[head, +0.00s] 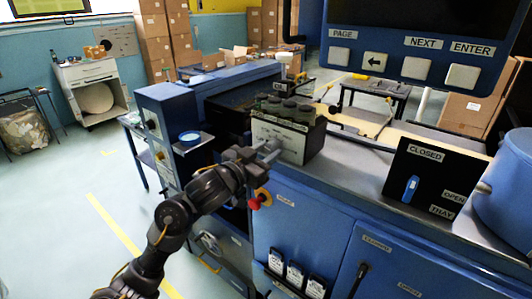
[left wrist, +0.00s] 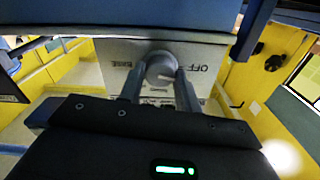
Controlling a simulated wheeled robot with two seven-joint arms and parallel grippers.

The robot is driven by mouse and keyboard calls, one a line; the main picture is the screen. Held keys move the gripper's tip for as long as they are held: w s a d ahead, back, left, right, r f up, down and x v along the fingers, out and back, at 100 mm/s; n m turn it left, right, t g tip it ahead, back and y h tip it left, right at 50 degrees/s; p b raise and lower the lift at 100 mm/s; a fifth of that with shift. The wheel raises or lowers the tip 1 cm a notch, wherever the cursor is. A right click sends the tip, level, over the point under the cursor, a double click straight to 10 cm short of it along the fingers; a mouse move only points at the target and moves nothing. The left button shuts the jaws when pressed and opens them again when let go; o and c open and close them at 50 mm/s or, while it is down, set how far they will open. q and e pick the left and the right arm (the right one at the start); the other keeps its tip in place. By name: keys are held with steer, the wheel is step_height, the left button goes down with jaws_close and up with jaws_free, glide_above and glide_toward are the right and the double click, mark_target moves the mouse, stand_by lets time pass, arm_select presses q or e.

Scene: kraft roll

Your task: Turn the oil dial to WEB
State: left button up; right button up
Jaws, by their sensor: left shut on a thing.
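The oil dial (left wrist: 160,68) is a round grey knob on a pale plate (left wrist: 118,62) in the left wrist view. The plate reads OFF on the right and BASE on the left; I cannot see a WEB label. My left gripper (left wrist: 158,88) has its two fingers on either side of the knob and is shut on it. In the head view, my left gripper (head: 272,149) reaches the front of a box with a pale face (head: 285,140) and dark round tops. The dial cannot be made out there. My right gripper is not in view.
A red button (head: 254,203) sits just below my left gripper. A black panel (head: 425,180) with a blue lever, marked CLOSED and OPEN TRAY, stands to the right. A large blue drum (head: 508,185) is at the far right. A button panel (head: 400,60) hangs above.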

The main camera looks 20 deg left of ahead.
arm_select(q)
steer(key=m, duration=0.3)
steer(key=shift+b, duration=0.4)
steer(key=shift+m+b, duration=0.5)
steer(key=shift+m, duration=1.4)
steer(key=o, duration=1)
steer(key=shift+c, duration=0.2)
steer(key=v, duration=1)
steer(key=shift+s+a, duration=0.15)
steer(key=shift+s, duration=0.2)
